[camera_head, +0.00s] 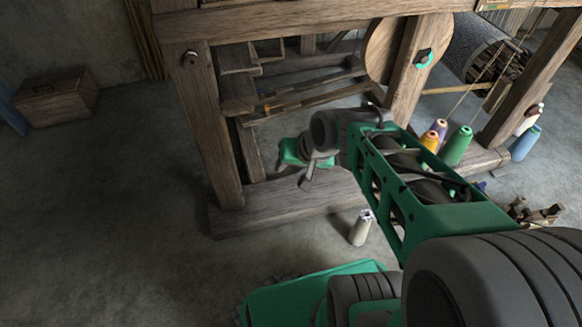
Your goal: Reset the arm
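My arm, green and dark grey, reaches from the lower right toward the middle of the head view. My gripper (306,176) is at its far end, in front of the lower part of the wooden handloom (290,205). It looks small and is partly covered by my own wrist, so I cannot see whether its fingers are apart. I see nothing clearly held in it. I cannot tell whether it touches the loom.
A cream spool (360,229) stands on the floor before the loom's base beam. A wooden chest (56,98) is at the left wall. The left floor is clear.

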